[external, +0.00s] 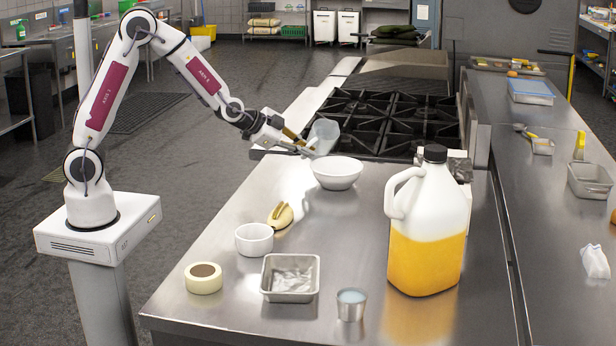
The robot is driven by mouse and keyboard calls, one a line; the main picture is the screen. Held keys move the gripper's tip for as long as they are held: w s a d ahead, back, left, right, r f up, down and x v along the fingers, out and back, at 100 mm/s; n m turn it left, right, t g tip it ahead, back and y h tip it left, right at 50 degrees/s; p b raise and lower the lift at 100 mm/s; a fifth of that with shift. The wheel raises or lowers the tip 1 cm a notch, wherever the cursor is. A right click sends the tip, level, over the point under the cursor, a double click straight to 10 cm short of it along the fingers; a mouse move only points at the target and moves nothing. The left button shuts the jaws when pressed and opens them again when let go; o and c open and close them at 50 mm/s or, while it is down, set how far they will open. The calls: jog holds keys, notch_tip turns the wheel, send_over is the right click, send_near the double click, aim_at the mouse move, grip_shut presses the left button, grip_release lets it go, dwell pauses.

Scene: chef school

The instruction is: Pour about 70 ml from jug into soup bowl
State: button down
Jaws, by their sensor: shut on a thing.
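A small translucent grey jug (325,131) is held by my gripper (303,147) just above and behind the white soup bowl (337,176). My gripper is shut on the jug's left side, where its handle appears to be. The jug looks tilted, with its lower part towards the bowl's back left rim. I cannot tell the liquid level in it or whether any stream falls. The bowl stands upright on the steel counter, and its contents are hidden from this angle.
A big bottle of orange liquid (428,255) stands right of the bowl. A white ramekin (254,240), tape roll (203,284), steel tray (290,292), metal cup (351,306) and yellowish item (281,216) are nearer. The black stove grates (390,118) lie behind.

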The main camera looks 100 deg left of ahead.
jog(key=shift+s+a+r+n+t+h, duration=0.35)
jog(key=shift+a+r+n+t+h, duration=0.05)
jog(key=shift+n, duration=0.1)
dwell(0.6)
jog(key=shift+s+a+f, duration=0.15)
jog(key=shift+a+f, duration=0.05)
jog(key=shift+f, duration=0.05)
jog(key=shift+s+a+f+n+t+h, duration=0.15)
jog(key=shift+a+n+t+h, duration=0.05)
jog(key=shift+n+t+h, duration=0.2)
jog(key=shift+s+a+f+n+t+h, duration=0.3)
jog(key=shift+s+a+f+n+t, duration=0.2)
jog(key=shift+a+f+n, duration=0.1)
jog(key=shift+s+a+r+n+t+h, duration=0.15)
jog(key=shift+s+a+n+t+h, duration=0.15)
jog(key=shift+a+n+t+h, duration=0.15)
